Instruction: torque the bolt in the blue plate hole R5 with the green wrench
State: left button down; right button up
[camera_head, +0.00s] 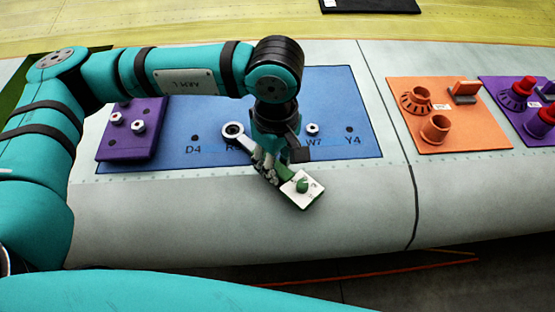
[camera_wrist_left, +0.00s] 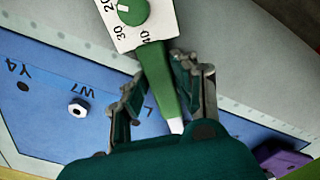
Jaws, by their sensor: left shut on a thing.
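The green wrench (camera_head: 284,172) is held in my left gripper (camera_head: 268,165), which is shut on its handle. In the head view its ring end (camera_head: 233,130) lies over the blue plate (camera_head: 205,112), just above a label starting with R that my gripper partly covers. I cannot tell whether the ring is around a bolt; hole R5 is hidden. The white dial end (camera_head: 302,188) points toward the front edge. The left wrist view shows the green handle (camera_wrist_left: 158,80) between the fingers and the numbered dial (camera_wrist_left: 128,20). My right gripper is not in view.
A bolt (camera_head: 312,129) stands at W7, right of my gripper. Holes D4 (camera_head: 195,138) and Y4 (camera_head: 349,129) look empty. A purple block (camera_head: 130,145) with several bolts sits at left. An orange plate (camera_head: 470,130) and a purple plate (camera_head: 545,130) with fixtures are at right.

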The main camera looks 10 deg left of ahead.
aim_at(253, 187)
pick_arm(q)
jog(key=shift+s+a+f+m+b, duration=0.25)
jog(key=shift+s+a+m+b, duration=0.35)
jog(key=shift+m+b, duration=0.25)
jog(key=shift+s+a+r+m+b, duration=0.1)
jog(key=shift+s+a+m+b, duration=0.15)
jog(key=shift+s+b, duration=0.1)
jog(key=shift+r, duration=0.1)
jog(key=shift+s, duration=0.1)
jog(key=shift+s+a+f+m+b, duration=0.2)
jog(key=shift+s+a+m+b, duration=0.1)
jog(key=shift+a+m+b, duration=0.3)
jog(key=shift+s+a+m+b, duration=0.25)
jog(key=shift+s+m+b, duration=0.15)
jog(key=shift+b, duration=0.15)
jog(key=shift+s+a+r+m, duration=0.15)
jog(key=shift+a+m, duration=0.05)
jog(key=shift+m, duration=0.1)
